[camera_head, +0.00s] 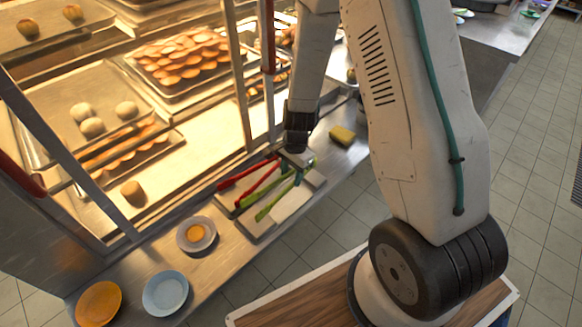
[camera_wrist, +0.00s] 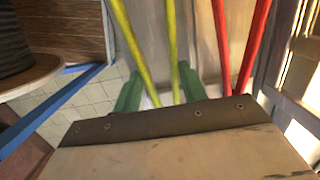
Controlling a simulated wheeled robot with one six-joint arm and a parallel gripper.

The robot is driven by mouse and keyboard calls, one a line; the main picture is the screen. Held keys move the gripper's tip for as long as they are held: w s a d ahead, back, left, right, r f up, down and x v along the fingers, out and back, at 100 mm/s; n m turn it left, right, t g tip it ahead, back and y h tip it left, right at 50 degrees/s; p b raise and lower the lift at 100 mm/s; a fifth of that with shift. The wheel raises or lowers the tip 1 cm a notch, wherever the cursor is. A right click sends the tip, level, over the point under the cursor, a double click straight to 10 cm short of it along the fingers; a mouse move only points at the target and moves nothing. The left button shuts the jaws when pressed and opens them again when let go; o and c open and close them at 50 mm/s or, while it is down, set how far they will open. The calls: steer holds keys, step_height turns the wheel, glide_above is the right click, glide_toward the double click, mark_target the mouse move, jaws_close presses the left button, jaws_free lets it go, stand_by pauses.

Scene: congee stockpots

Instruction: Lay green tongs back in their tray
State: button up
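The green tongs (camera_head: 273,206) are yellow-green with two spread legs, over the pale grey tray (camera_head: 255,228). They also show in the wrist view (camera_wrist: 172,45), their near ends running down between my two green fingers. My gripper (camera_head: 300,168) is low over the tray's far right end. In the wrist view my gripper (camera_wrist: 160,82) has one finger on each side of the tongs. The palm edge hides the near ends, so I cannot tell whether the fingers press on them. I cannot tell whether the tongs rest on the tray floor.
Red tongs (camera_head: 243,175) lie just left of the green ones. A yellow-green sponge (camera_head: 342,135) is beyond the tray. A glass-fronted, warmly lit bun cabinet (camera_head: 190,120) borders the counter's left. Blue (camera_head: 166,291), orange (camera_head: 98,304) and grey (camera_head: 183,238) plates stand nearer me.

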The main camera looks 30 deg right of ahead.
steer(key=shift+f, duration=2.35)
steer(key=o, duration=0.6)
step_height(320, 180, up, 8)
steer(key=d, duration=0.1)
steer(key=s+r+n, duration=0.4)
steer(key=s+r, duration=0.3)
steer(key=r, duration=0.4)
steer(key=s+a+r+n+t+h, duration=0.1)
steer(key=s+r+n, duration=0.4)
steer(key=s+r, duration=0.3)
steer(key=s+r+n, duration=0.5)
steer(key=s+r, duration=0.3)
steer(key=r, duration=0.6)
steer(key=shift+s+a+t, duration=0.1)
steer(key=shift+a+t, duration=0.1)
steer(key=shift+t, duration=0.2)
